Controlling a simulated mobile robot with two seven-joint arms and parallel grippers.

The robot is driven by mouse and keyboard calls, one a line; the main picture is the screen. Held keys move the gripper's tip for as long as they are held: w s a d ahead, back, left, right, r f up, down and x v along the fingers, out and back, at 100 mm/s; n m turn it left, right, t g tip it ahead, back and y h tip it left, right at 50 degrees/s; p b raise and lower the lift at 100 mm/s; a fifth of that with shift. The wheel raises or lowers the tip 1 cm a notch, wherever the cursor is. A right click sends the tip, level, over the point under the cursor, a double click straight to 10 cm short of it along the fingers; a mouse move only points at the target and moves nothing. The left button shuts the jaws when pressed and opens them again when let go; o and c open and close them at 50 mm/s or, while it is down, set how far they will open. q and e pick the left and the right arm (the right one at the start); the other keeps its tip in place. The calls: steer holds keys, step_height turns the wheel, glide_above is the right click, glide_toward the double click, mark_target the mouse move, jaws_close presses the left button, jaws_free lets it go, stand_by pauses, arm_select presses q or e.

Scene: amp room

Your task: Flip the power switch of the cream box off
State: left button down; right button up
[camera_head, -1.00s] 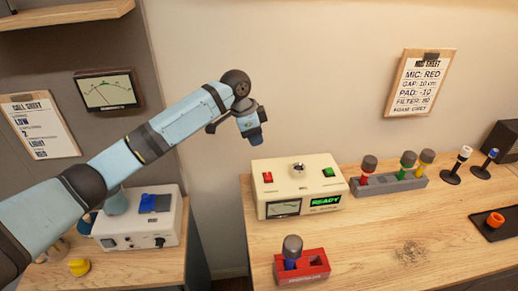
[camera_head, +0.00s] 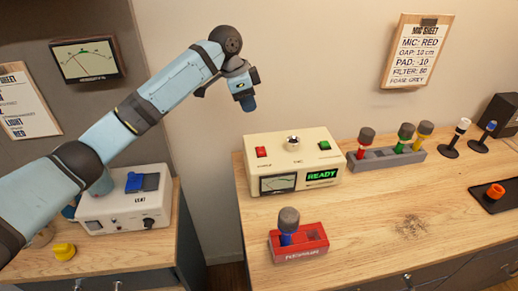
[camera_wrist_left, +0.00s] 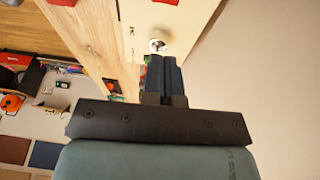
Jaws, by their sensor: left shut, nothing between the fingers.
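The cream box (camera_head: 265,169) stands on the wooden bench, its display reading READY. A round metal control (camera_head: 292,143) sits on its top between a red button (camera_head: 261,152) and a green button (camera_head: 324,146); I cannot tell its position. My left gripper (camera_head: 249,104) is shut and empty, above and left of the box with its fingers pointing down. In the left wrist view the shut fingers (camera_wrist_left: 165,75) appear just below the metal control (camera_wrist_left: 157,45) in the picture, and part of the cream box top (camera_wrist_left: 182,25) shows beyond. My right gripper is out of view.
A red holder (camera_head: 298,246) with a blue-banded microphone stands in front of the box. A grey rack (camera_head: 386,159) of microphones stands to its right. A white box (camera_head: 128,207) stands on the left table. A gap separates the two tables.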

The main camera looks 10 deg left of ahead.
arm_select(q)
steer(key=p, duration=0.2)
glide_toward(262, 152)
steer(key=x, duration=0.6)
steer(key=shift+w+d, duration=0.1)
steer(key=shift+d, duration=0.05)
steer(key=shift+f, duration=0.35)
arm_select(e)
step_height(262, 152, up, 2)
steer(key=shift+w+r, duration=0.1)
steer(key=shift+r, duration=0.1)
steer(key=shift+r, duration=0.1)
